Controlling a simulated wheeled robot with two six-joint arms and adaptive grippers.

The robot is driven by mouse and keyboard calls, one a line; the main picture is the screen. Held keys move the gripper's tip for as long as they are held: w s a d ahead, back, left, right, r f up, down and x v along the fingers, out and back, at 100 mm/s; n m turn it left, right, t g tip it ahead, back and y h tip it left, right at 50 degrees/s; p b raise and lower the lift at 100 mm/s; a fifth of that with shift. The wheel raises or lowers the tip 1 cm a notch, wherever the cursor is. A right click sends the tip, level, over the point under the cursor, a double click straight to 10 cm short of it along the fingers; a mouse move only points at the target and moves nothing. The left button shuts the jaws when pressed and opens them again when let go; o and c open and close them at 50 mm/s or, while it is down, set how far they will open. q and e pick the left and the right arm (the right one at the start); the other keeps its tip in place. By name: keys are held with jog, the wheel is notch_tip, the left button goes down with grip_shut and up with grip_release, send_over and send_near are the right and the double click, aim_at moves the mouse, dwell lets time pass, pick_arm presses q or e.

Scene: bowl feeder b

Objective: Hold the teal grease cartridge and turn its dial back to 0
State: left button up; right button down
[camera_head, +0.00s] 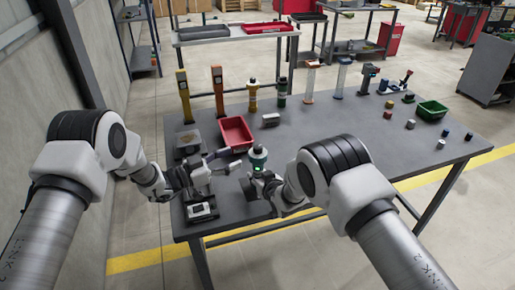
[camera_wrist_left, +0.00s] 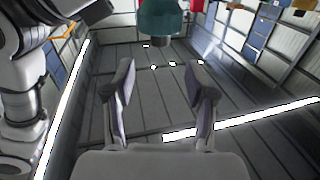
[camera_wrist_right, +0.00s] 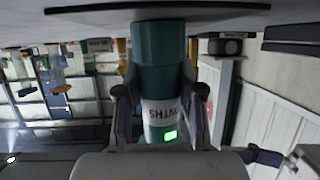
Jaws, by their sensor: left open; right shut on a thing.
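The teal grease cartridge (camera_head: 258,160) is near the front of the table, between my two grippers. In the right wrist view the teal cartridge (camera_wrist_right: 156,55) has a white label with dark lettering and a small lit green display. My right gripper (camera_wrist_right: 160,95) is shut around its body, one finger on each side. My left gripper (camera_wrist_left: 160,82) is open and empty, left of the cartridge in the head view. A teal body with a darker end (camera_wrist_left: 160,22) shows beyond its fingertips at the top of the left wrist view. I cannot read the dial.
A red tray (camera_head: 235,134) lies left behind the cartridge. A black device with a light screen (camera_head: 202,210) stands at the front left edge. Tall tools and bottles line the back. A green bin (camera_head: 432,109) and several small cylinders are at the right. The middle right is mostly clear.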

aim_at(254, 150)
pick_arm(q)
jog(key=x, duration=1)
grip_shut()
